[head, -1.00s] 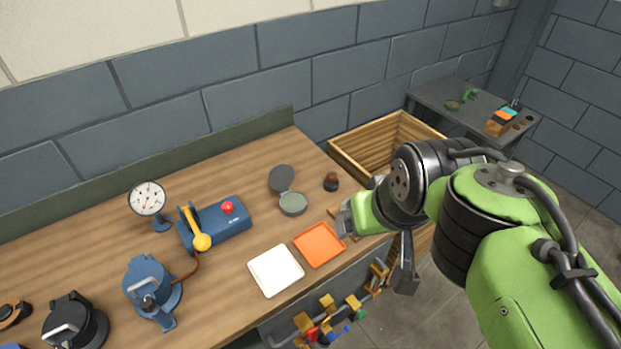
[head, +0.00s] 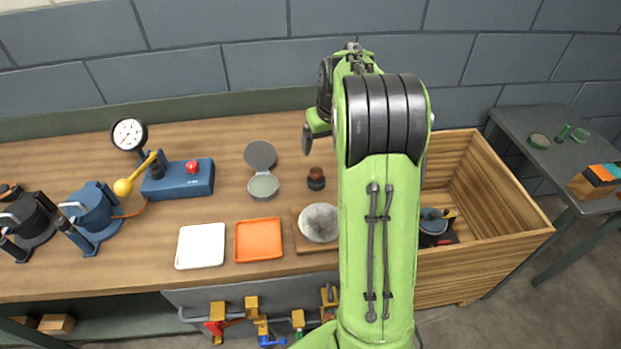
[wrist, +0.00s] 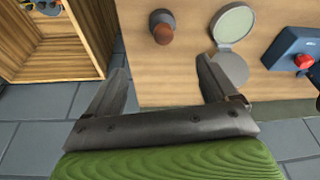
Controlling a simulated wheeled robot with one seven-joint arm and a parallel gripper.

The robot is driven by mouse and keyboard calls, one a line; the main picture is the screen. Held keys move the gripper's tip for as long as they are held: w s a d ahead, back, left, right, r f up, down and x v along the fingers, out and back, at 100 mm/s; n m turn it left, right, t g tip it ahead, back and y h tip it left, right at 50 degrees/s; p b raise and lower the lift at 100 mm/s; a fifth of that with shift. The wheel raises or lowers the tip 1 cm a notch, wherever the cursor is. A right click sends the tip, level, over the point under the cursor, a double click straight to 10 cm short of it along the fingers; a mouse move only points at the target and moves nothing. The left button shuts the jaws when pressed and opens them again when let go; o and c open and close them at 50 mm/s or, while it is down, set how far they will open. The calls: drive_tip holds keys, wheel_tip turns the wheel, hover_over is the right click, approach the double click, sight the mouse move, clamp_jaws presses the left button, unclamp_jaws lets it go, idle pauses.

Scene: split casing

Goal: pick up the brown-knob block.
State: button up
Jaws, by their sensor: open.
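The brown-knob block (head: 316,178) is a small dark block with a brown round knob, standing on the wooden bench (head: 250,215) right of the round hinged case (head: 262,170). In the wrist view the block (wrist: 162,28) stands near the top, beyond my fingertips and roughly between their lines. My gripper (wrist: 163,72) is open with nothing between its fingers. In the head view one dark finger shows above and slightly left of the block; my arm hides the rest of the gripper.
A white tray (head: 201,246), an orange tray (head: 259,240) and a board with a grey disc (head: 319,222) lie along the bench front. A blue box with a red button (head: 185,178) stands left. A wooden crate (head: 510,240) stands right, holding a dark blue part.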

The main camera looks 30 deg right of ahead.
sight(316, 171)
drive_tip(key=b+x, duration=0.1)
drive_tip(key=x, duration=0.4)
drive_tip(key=b+x, duration=0.1)
drive_tip(key=x, duration=0.4)
drive_tip(key=a+b+x, duration=0.1)
drive_tip(key=x, duration=0.5)
drive_tip(key=shift+s+r, duration=0.1)
drive_tip(key=shift+s, duration=0.05)
drive_tip(key=shift+c, duration=0.7)
drive_tip(key=c, duration=1.2)
